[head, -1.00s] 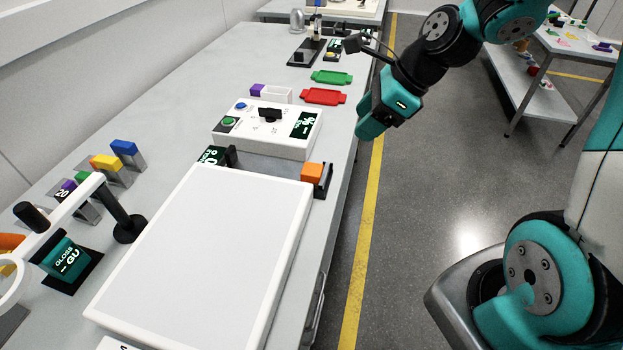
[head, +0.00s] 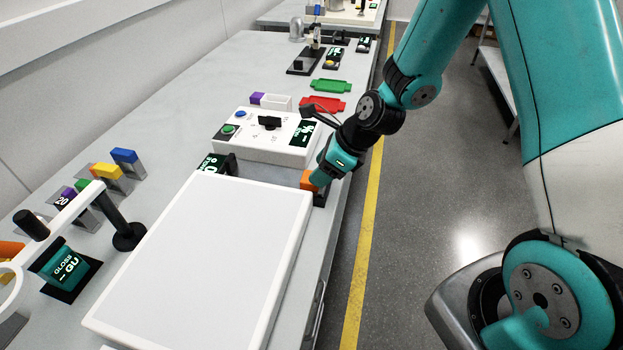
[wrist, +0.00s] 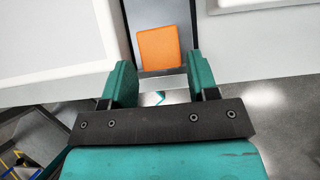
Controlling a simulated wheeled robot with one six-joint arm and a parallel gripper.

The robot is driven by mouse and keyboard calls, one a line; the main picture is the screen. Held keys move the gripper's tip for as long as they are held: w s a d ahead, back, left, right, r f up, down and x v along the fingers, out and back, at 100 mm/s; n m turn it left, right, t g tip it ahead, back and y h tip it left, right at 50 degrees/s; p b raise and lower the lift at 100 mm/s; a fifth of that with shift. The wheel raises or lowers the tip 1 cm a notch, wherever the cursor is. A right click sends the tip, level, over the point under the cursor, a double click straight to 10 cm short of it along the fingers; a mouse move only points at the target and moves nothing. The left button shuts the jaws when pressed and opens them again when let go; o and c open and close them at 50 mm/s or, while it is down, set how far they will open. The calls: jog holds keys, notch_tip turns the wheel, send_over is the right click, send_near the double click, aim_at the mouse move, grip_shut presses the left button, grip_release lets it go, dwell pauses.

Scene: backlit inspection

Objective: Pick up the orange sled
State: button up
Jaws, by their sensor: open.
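The orange sled (head: 307,181) is a small orange block at the table's right edge, just past the upper right corner of the white light panel. My gripper (head: 318,180) is right beside it in the head view and hides part of it.
The large white light panel (head: 205,255) lies in front of the sled. A white control box (head: 265,150) with a black knob stands behind it. A red tray (head: 322,105) and a green tray (head: 331,86) lie farther back. Open floor lies right of the table.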

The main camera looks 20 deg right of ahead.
aim_at(305, 185)
jog(key=x, duration=0.3)
jog(key=shift+w+a, duration=0.15)
jog(key=shift+a, duration=0.05)
jog(key=shift+c, duration=0.4)
jog(key=c, duration=0.5)
